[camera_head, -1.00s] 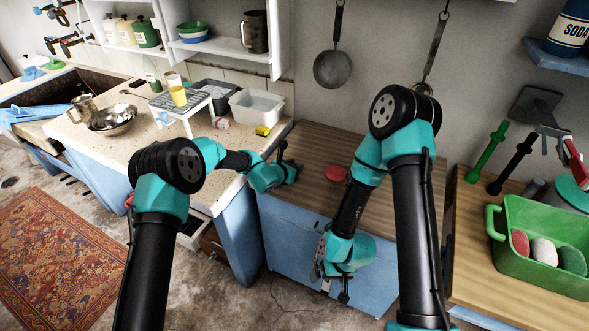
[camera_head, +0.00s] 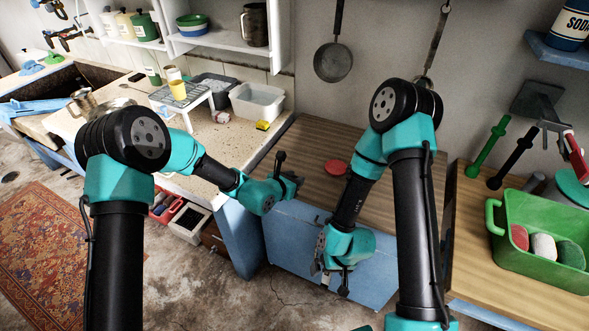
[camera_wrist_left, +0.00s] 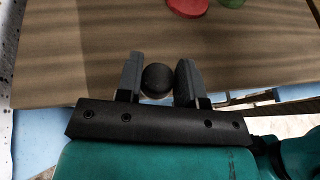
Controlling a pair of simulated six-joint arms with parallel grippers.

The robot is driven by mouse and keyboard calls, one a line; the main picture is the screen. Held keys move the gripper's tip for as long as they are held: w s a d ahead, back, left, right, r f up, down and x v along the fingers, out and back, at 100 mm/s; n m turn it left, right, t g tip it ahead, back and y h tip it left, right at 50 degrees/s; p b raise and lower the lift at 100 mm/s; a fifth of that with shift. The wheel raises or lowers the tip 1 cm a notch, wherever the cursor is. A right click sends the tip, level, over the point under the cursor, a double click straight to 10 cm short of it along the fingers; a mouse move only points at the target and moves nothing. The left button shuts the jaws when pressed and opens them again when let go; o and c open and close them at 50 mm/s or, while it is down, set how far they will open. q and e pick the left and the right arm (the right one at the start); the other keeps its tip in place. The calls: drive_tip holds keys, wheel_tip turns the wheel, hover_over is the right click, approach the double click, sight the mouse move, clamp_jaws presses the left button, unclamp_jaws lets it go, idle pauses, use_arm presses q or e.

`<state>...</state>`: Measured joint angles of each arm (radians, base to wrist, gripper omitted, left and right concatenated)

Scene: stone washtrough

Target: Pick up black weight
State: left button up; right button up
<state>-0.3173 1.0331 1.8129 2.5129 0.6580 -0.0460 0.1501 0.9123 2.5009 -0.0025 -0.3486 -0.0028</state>
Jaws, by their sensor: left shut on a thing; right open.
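The black weight (camera_wrist_left: 157,80) shows as a dark rounded shape between the fingers in the left wrist view. My left gripper (camera_wrist_left: 159,80) is shut on it, with one finger on each side. In the head view my left gripper (camera_head: 292,185) is at the left front of the brown wooden top (camera_head: 310,155); the weight cannot be made out there. Whether the weight touches the top is unclear. My right gripper (camera_head: 330,272) is open, low in front of the blue cabinet, and appears empty.
A red round piece (camera_head: 335,167) lies on the wooden top; a green one (camera_wrist_left: 231,3) is beside it in the left wrist view. A green tub (camera_head: 540,235) stands on the right counter.

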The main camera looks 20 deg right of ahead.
use_arm(q)
drive_tip(key=shift+s+a+r, duration=0.1)
drive_tip(key=shift+s+a, duration=0.15)
drive_tip(key=shift+s, duration=0.5)
drive_tip(key=shift+s+a+r, duration=0.1)
drive_tip(key=shift+s+a, duration=0.1)
drive_tip(key=shift+s, duration=0.5)
